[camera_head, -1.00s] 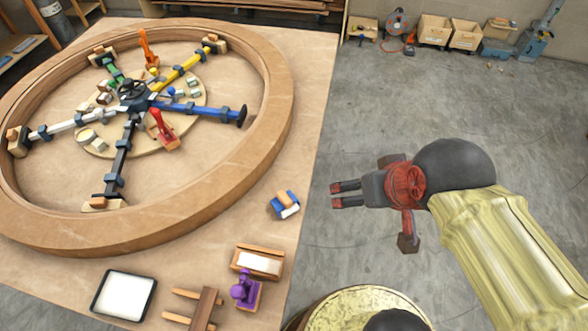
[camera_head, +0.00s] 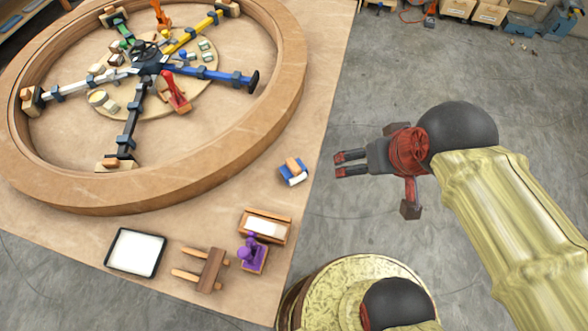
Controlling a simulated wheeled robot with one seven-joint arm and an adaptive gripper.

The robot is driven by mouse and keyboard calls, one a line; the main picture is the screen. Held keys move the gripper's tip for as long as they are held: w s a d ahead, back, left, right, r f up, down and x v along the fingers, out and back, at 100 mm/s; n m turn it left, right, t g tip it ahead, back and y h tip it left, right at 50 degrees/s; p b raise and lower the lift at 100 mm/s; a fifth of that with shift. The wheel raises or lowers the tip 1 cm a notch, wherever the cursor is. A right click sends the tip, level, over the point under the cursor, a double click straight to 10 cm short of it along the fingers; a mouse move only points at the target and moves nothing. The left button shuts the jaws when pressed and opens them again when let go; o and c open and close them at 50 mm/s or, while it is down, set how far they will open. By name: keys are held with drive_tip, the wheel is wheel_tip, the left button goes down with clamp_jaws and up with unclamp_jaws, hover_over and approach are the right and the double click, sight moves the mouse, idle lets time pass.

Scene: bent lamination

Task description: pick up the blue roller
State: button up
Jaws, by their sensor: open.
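The blue roller (camera_head: 293,178) lies near the right edge of the table. It looks like a small blue body with a wooden piece on top and a white part in front. My gripper (camera_head: 338,164) is open and empty, with its dark, red-marked fingers pointing left. In the picture it is just right of the roller, apart from it, over the grey floor beyond the table edge. Its height relative to the roller is hard to tell.
A large wooden ring (camera_head: 279,112) with coloured spokes fills the table's upper left. A white tray (camera_head: 136,252), wooden rack (camera_head: 209,270), wooden box (camera_head: 265,225) and purple tool (camera_head: 250,250) stand at the front. Bare tabletop surrounds the roller.

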drive_tip(key=w+a+f+n+g+p, duration=0.25)
drive_tip(key=w+a+f+g, duration=0.35)
drive_tip(key=f, duration=0.5)
drive_tip(key=n+p, duration=0.2)
hover_over(292, 163)
drive_tip(key=s, duration=0.1)
drive_tip(key=shift+t, duration=0.3)
wheel_tip(292, 163, down, 16)
drive_tip(key=shift+a+r, duration=0.1)
drive_tip(key=shift+r, duration=0.15)
drive_tip(key=shift+w+f, duration=0.1)
drive_tip(key=shift+f, duration=0.1)
drive_tip(key=f, duration=0.2)
drive_tip(key=f+b, duration=0.1)
drive_tip(key=f, duration=0.4)
drive_tip(key=shift+w+d+f, duration=0.15)
drive_tip(key=shift+w+d, duration=0.05)
drive_tip(key=shift+w, duration=0.2)
drive_tip(key=c, duration=0.4)
drive_tip(key=c, duration=1.1)
